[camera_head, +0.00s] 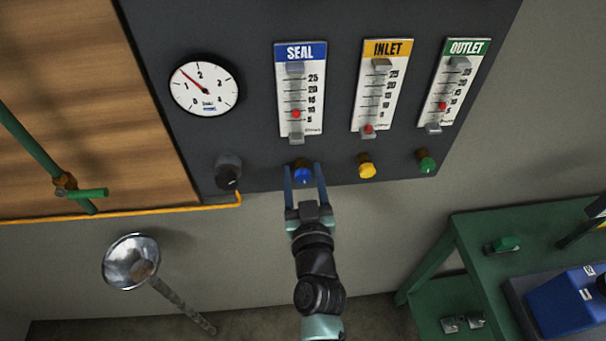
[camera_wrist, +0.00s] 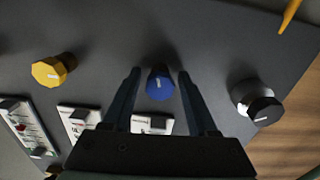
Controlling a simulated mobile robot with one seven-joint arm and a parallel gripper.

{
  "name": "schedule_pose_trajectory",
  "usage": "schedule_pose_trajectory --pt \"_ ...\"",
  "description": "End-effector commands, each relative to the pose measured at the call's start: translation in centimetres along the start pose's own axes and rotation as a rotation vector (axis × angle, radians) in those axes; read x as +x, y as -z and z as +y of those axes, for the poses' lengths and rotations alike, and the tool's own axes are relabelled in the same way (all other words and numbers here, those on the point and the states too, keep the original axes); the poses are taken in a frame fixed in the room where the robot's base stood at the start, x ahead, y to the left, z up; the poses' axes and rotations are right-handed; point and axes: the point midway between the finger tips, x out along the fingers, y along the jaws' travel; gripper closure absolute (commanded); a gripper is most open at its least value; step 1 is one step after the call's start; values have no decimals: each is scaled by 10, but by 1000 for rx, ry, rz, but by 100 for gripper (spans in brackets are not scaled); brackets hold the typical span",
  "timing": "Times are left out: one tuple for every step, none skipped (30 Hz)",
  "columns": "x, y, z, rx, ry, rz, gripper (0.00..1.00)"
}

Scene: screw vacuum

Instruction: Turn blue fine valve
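The blue fine valve (camera_head: 303,174) is a small round knob on the dark panel (camera_head: 330,20), below the SEAL flow meter (camera_head: 301,90). In the wrist view the blue knob (camera_wrist: 160,84) has a white mark on its face and a dark stem behind it. My gripper (camera_head: 304,170) is open, with one finger on each side of the blue knob. In the wrist view (camera_wrist: 158,75) a gap shows between each finger and the knob, so the fingers look apart from it.
A black knob (camera_head: 228,173) is left of the blue one. A yellow knob (camera_head: 367,168) and a green knob (camera_head: 427,163) are to the right. A pressure gauge (camera_head: 204,85) is at upper left. A green table (camera_head: 470,225) stands at lower right, and a metal funnel (camera_head: 125,262) at lower left.

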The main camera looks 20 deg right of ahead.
Motion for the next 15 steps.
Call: schedule_pose_trajectory --pt "0 0 0 0 0 0 52" --pt "0 0 0 0 0 0 58" --pt "0 0 0 0 0 0 65" --pt "0 0 0 0 0 0 70" --pt "0 0 0 0 0 0 76" --pt "0 0 0 0 0 0 83" --pt "0 0 0 0 0 0 88" --pt "0 0 0 0 0 0 94" --pt "0 0 0 0 0 0 100" --pt "0 0 0 0 0 0 100" --pt "0 0 0 0 0 0 100" --pt "0 0 0 0 0 0 100" --pt "0 0 0 0 0 0 100" --pt "0 0 0 1 0 0 100" --pt "0 0 0 4 0 0 100"
